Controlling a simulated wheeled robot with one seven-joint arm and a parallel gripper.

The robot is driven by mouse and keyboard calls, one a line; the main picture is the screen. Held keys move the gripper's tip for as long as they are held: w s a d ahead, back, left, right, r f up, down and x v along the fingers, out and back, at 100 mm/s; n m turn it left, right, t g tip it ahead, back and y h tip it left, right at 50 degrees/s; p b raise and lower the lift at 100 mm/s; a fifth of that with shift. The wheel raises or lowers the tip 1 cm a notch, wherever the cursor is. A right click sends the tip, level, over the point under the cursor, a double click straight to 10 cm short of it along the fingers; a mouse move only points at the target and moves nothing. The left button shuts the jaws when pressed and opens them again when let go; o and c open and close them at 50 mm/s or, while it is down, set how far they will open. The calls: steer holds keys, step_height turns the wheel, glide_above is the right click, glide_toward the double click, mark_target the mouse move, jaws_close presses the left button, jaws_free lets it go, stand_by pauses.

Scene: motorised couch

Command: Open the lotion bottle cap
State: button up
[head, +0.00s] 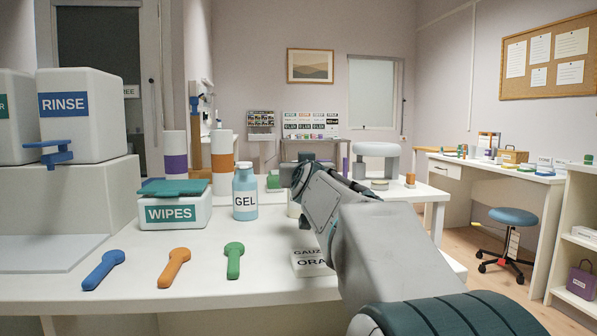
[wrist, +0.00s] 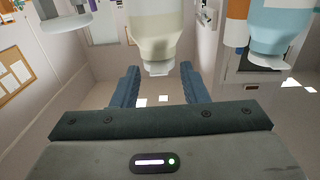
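A cream bottle (wrist: 150,28) with a pale cap (wrist: 158,68) appears upside down in the wrist view. Its label does not show, so I cannot read whether it says lotion. In the head view only a sliver of a cream body (head: 294,209) shows beside my arm; its top is hidden. My gripper (wrist: 159,70) is open, with its two dark blue fingers apart and the cap appearing between their tips; contact is not visible. In the head view my gripper (head: 303,178) is partly hidden by my own wrist.
A blue GEL bottle (head: 245,199) stands left of the cream one. A WIPES box (head: 174,214), a gauze box (head: 309,263) and blue, orange and green spoon-like tools (head: 234,260) share the white counter (head: 210,285). A RINSE dispenser (head: 82,118) stands at left.

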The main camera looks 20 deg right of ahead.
jaws_close()
steer(key=shift+r+p, duration=0.25)
steer(key=shift+p, duration=0.45)
